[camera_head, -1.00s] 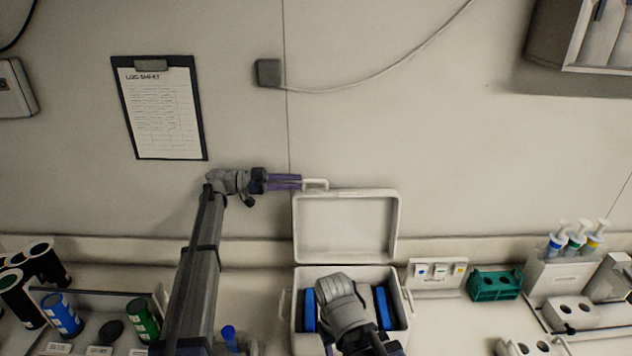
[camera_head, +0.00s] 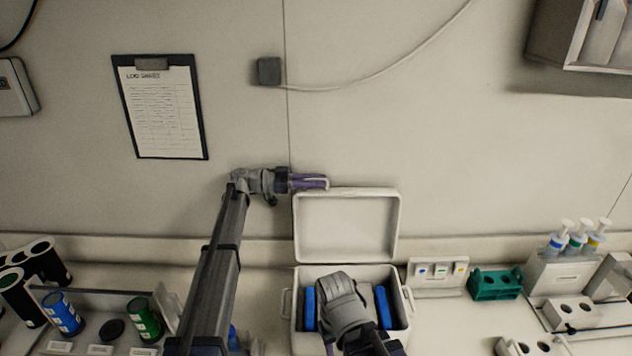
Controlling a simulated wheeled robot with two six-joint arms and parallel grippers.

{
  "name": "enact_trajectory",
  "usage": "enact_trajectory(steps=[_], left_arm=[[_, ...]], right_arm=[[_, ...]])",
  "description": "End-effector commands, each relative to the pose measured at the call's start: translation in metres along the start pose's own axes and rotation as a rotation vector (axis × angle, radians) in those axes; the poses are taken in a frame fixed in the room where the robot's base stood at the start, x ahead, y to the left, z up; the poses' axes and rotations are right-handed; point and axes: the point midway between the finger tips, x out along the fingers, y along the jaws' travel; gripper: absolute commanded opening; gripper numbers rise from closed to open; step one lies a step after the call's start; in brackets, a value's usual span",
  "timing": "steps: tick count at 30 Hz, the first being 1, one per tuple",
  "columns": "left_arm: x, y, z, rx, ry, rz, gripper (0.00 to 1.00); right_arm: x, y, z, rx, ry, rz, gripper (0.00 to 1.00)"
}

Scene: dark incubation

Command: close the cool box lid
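The white cool box (camera_head: 300,345) stands on the bench at the bottom centre, with blue packs inside. Its lid (camera_head: 346,226) stands open, upright at the back near the wall.
A rack with bottles (camera_head: 62,314) stands at the left. A small white panel (camera_head: 438,272), a green rack (camera_head: 495,284) and a pipette stand (camera_head: 562,275) are right of the box. A clipboard (camera_head: 201,120) hangs on the wall, which is clear above the lid.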

Motion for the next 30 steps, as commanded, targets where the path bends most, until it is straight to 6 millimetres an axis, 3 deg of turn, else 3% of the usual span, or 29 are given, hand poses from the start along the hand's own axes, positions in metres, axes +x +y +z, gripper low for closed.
enact_trajectory(steps=[1,6,30], left_arm=[[-0.0002,0.0000,0.0000,0.000,0.000,0.000,0.18],[-0.0003,-0.0002,-0.0001,0.000,0.000,-0.001,0.00],[-0.0008,-0.0013,-0.0005,0.001,0.002,-0.003,0.00]], right_arm=[[0.0000,0.0000,0.0000,0.000,0.000,0.000,0.50],[0.0000,0.0000,0.0000,0.000,0.000,0.000,0.50],[-0.0001,0.0000,0.0000,0.000,0.000,0.000,0.50]])
